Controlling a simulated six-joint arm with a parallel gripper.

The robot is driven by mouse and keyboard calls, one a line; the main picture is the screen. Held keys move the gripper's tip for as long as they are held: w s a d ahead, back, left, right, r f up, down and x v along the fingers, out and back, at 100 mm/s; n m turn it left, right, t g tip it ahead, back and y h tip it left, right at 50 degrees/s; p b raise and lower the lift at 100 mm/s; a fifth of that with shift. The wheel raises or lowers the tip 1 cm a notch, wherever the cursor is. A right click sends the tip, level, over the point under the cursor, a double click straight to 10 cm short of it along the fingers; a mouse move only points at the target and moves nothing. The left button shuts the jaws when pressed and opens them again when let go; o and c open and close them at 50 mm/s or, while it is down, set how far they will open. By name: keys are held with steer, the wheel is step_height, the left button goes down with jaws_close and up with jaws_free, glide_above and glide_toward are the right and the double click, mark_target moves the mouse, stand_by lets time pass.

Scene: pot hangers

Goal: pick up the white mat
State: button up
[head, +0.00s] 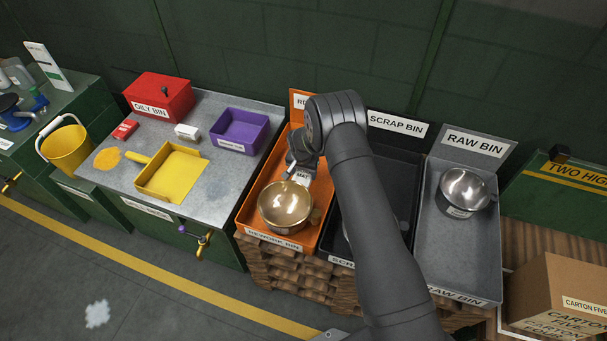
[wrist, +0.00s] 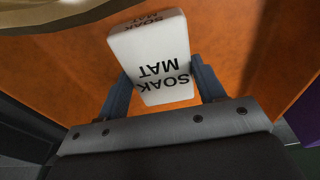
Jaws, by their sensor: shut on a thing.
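The white mat is a small white block lettered SOAK MAT in the wrist view (wrist: 150,52). My gripper (wrist: 163,85) is shut on it, with one finger on each side. In the head view the mat (head: 302,176) shows only in part beneath my gripper (head: 300,168), over the orange rework bin (head: 327,222). The wrist view shows orange surface behind the mat. I cannot tell whether the mat touches the bin floor.
A brass-coloured pot (head: 286,206) sits in the orange bin, close to the mat. The black scrap bin (head: 408,180) and grey raw bin (head: 480,240) stand to the right, the latter holding a steel pot (head: 464,190). A bench (head: 225,180) with a yellow dustpan (head: 172,175) is left.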

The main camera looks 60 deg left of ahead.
mark_target(305, 173)
steer(key=r, duration=0.4)
steer(key=shift+w+d, duration=0.1)
steer(key=shift+w, duration=0.1)
steer(key=w+d+r, duration=0.6)
steer(key=w+d, duration=0.2)
steer(key=shift+r, duration=0.15)
